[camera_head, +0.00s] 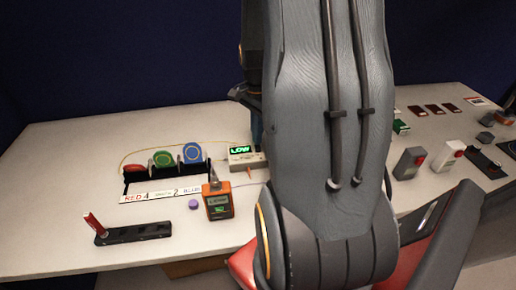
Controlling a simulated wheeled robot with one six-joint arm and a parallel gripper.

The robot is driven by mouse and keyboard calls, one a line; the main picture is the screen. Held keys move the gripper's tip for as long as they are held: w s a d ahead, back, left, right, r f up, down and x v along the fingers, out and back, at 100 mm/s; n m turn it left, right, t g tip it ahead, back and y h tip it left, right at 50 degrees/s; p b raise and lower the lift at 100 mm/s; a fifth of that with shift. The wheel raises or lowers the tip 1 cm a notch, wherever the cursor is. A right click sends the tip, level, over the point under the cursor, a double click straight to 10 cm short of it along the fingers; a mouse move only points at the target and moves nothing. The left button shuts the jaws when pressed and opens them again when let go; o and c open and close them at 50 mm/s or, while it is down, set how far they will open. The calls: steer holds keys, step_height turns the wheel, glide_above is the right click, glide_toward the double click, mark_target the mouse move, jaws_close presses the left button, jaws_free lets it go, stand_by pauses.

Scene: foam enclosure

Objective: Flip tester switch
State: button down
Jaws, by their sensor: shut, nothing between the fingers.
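A pale box with a lit green display reading LOW (240,150) sits on the white table, left of my arm. A small orange-red part (248,171) shows at its front; I cannot tell whether it is a switch. An orange handheld device (218,202) with a small green screen stands nearer, front left of the box. I cannot tell which of the two is the tester. My gripper (257,138) shows only as a narrow dark tip, pointing down at the box's right end, mostly hidden by my arm. It looks shut and empty; contact with the box cannot be told.
A black rack (130,180) with red, green and blue spools stands left, behind a printed label strip (160,194). A black base with a red lever (92,224) lies front left. A purple knob (193,204) is nearby. Several switch boxes (409,162) stand at right. My arm hides the middle.

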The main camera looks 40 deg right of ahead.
steer(key=shift+f+b, duration=0.35)
steer(key=shift+f, duration=0.3)
steer(key=shift+r, duration=0.1)
stand_by(0.3)
step_height(320, 180, up, 7)
steer(key=p, duration=0.6)
steer(key=shift+a, duration=0.1)
stand_by(0.6)
steer(key=s+a+f+n+b, duration=0.1)
steer(key=a+n+b, duration=0.3)
steer(key=a+n, duration=0.5)
steer(key=s+a+f+n+t+b, duration=0.1)
steer(key=a+n+b, duration=0.3)
steer(key=a+n, duration=0.5)
steer(key=a+f, duration=0.1)
steer(key=a, duration=0.5)
steer(key=shift+s+f, duration=0.2)
steer(key=shift+s, duration=0.1)
